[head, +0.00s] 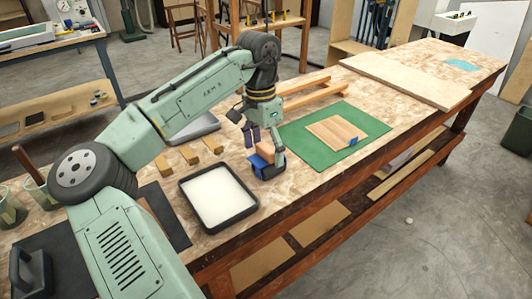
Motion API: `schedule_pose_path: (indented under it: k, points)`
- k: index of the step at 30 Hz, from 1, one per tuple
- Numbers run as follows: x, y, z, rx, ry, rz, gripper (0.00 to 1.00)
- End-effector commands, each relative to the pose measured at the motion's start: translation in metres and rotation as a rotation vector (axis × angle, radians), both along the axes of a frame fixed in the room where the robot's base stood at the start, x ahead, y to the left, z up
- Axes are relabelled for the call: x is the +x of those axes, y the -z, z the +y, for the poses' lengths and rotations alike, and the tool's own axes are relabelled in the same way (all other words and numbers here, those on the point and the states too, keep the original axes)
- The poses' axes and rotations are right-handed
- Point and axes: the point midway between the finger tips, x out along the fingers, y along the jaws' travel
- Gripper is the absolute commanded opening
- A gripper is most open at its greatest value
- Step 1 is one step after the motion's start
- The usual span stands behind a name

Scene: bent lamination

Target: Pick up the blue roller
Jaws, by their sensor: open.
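The blue roller (267,172) appears to be the dark blue piece with a tan wooden part above it, on the table's near side just right of a white-filled tray. My gripper (266,147) is open, pointing down over it, with its fingers close about the wooden part. I cannot tell whether a finger touches it. The gripper partly hides the roller. A smaller blue piece (352,142) lies at the edge of a wood panel on the green mat.
The black-rimmed tray (252,210) stands close at left, with several small wood blocks (189,155) behind it. The green mat (300,150) bears a wood panel (335,131). Long wood strips (310,96) lie behind. The table's front edge is near.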

Motion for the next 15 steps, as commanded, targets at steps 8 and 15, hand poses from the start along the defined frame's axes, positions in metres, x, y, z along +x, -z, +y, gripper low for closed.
schedule_pose_path:
  k: [8, 15]
  points:
    - [0.0, 0.034, -0.006, 0.001, 0.001, 0.0, 0.81]
    - [0.0, 0.038, -0.006, 0.001, 0.001, -0.001, 0.81]
